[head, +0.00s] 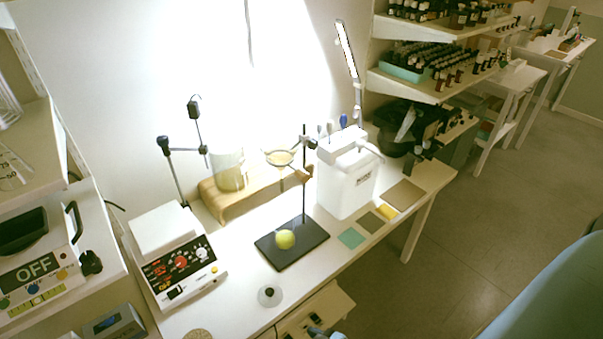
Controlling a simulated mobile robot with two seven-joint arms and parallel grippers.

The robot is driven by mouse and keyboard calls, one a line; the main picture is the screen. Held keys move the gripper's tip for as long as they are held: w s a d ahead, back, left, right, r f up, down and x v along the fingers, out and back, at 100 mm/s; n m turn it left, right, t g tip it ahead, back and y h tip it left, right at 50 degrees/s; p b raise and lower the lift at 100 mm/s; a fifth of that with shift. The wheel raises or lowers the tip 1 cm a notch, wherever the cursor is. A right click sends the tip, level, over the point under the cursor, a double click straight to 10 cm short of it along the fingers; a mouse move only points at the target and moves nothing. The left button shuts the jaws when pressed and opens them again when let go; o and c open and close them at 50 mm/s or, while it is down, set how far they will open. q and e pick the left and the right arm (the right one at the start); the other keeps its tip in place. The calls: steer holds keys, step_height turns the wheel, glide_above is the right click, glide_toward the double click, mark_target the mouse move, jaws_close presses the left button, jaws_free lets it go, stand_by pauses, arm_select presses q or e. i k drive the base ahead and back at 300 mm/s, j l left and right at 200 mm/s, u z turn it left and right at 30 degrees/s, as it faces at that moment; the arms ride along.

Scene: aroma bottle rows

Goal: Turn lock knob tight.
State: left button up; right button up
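A ring stand with a black base (277,252) and a thin upright rod (304,205) stands on the white bench. A ring (279,158) is held out to the left from the rod by a dark clamp (309,143). A brownish piece (303,174) sits lower on the rod. A jointed arm at the back left has a dark round knob (163,142) at its elbow. I cannot tell which of these is the lock knob, or how tight any is. Neither of my grippers can be made out in the head view.
A yellow-green ball (285,239) is on the stand's base. A white box device (175,259) is at left, a wooden riser (216,198) with a glass beaker (229,169) behind.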

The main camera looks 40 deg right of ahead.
mark_target(313, 144)
steer(key=l+u, duration=0.5)
steer(key=l, duration=1.85)
steer(key=k, duration=0.1)
